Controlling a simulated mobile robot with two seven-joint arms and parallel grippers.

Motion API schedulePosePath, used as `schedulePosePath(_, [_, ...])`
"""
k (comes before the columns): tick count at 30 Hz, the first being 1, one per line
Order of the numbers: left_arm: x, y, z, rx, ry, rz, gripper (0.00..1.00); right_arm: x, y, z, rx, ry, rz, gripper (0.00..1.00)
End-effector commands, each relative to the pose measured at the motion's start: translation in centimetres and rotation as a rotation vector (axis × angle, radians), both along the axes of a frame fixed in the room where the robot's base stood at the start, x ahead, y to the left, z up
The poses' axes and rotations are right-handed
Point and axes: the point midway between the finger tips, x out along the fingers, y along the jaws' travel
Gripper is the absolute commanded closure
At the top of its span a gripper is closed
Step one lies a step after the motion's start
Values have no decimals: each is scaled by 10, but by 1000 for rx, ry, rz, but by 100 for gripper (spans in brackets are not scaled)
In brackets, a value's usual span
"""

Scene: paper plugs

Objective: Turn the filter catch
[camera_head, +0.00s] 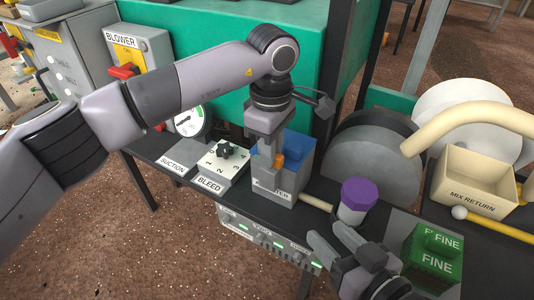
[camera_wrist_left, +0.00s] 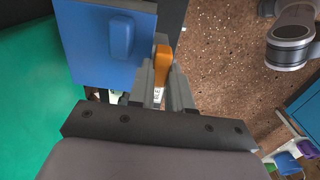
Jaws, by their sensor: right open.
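The filter box (camera_head: 276,185) is grey with a blue lid (camera_head: 298,146) and stands on the dark bench; its label is partly covered. The orange filter catch (camera_head: 279,160) is on its front and also shows in the left wrist view (camera_wrist_left: 162,62). My left gripper (camera_head: 268,150) points down over the box. In the left wrist view its fingers (camera_wrist_left: 164,82) lie close on both sides of the catch and appear to grip it. My right gripper (camera_head: 335,242) is open and empty in front of the purple-capped jar (camera_head: 358,200).
A bleed dial box (camera_head: 222,165) and a gauge (camera_head: 190,121) stand left of the filter box. A green FINE block (camera_head: 435,256) and a cream MIX RETURN bin (camera_head: 474,190) are to the right. A panel with green lights (camera_head: 262,240) hangs on the bench front.

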Motion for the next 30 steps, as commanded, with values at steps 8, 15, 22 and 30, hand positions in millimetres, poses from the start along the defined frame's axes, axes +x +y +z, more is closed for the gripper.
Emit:
schedulePosePath(8, [0,0,-2,1,1,0,100,0,1,-6,-2,9,1,51])
schedulePosePath(15, [0,1,-2,3,1,-125,100,0,1,-5,-2,9,1,51])
schedulePosePath(22, [0,0,-2,2,-2,-392,100,-1,1,-4,-1,9,2,51])
schedulePosePath(30, [1,0,-2,1,-5,-697,100,-1,2,-2,2,9,2,51])
